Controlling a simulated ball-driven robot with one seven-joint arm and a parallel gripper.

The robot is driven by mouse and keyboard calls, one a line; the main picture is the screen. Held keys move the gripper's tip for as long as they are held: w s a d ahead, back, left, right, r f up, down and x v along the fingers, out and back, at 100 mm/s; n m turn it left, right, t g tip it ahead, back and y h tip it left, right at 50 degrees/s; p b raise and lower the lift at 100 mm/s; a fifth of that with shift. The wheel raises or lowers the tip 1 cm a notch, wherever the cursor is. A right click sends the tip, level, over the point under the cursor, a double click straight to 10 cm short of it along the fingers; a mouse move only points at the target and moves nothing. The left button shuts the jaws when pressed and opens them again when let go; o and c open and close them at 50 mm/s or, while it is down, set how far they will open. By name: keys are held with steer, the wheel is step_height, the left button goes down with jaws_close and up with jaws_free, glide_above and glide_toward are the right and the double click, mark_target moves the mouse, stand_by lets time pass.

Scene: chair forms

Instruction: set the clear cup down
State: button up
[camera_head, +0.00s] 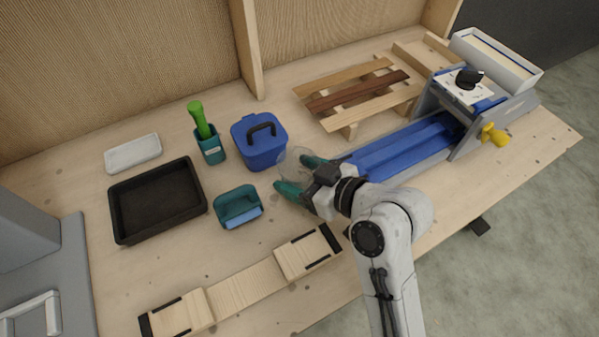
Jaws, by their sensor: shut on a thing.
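The clear cup (293,161) is a faint, see-through shape near the middle of the table, just right of the blue lidded box. My gripper (297,174) has green fingers and is shut on the cup, one finger on the far side and one on the near side. The cup's base is hard to make out, so I cannot tell whether it touches the tabletop (290,215).
The blue box (259,147) with a dark handle stands close left of the cup. A teal bin (238,208), black tray (156,205), green-handled tool in a teal holder (210,145), wooden slats (357,95) and blue-channelled machine (405,148) surround it. Wooden blocks lie in front.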

steer(key=shift+f, duration=0.15)
steer(key=o, duration=0.8)
steer(key=shift+s+d+r, duration=0.1)
steer(key=shift+d+r, duration=0.05)
steer(key=shift+r, duration=0.1)
steer(key=v, duration=1.1)
steer(key=shift+s+d+r+b, duration=0.15)
steer(key=shift+d+b, duration=0.05)
steer(key=shift+b, duration=0.2)
